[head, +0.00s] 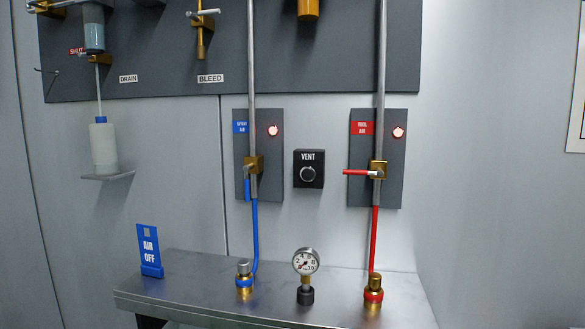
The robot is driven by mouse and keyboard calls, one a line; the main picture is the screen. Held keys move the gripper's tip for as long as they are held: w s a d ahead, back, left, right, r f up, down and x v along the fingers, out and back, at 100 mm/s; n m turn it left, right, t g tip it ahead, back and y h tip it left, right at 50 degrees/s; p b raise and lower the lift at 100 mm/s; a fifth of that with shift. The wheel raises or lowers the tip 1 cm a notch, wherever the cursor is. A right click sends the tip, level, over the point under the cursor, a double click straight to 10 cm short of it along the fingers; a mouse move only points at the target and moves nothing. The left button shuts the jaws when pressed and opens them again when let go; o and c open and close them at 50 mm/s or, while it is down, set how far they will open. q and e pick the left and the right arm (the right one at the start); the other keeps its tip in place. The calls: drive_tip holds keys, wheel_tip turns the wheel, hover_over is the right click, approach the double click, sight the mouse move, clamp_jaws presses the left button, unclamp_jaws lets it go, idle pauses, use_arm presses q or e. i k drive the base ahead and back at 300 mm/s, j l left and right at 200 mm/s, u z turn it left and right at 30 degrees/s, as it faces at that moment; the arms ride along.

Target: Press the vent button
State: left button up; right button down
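The vent button is a round, dark button with a light ring, set in a black box (308,168) under the word VENT on the grey wall. It sits between the blue-labelled air valve panel and the red-labelled one. The button (308,174) faces out and nothing covers it. I cannot tell from this view whether it is pressed in. Neither of my grippers shows in the head view.
The left valve (253,165) has a blue handle pointing down; the right valve (377,170) has a red handle pointing left. Red lamps glow on both panels. Below, a metal shelf (200,290) holds a gauge (306,262), two brass fittings and an AIR OFF sign (149,250).

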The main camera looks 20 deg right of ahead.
sight(307, 174)
drive_tip(key=i+j, duration=0.1)
drive_tip(key=i, duration=0.75)
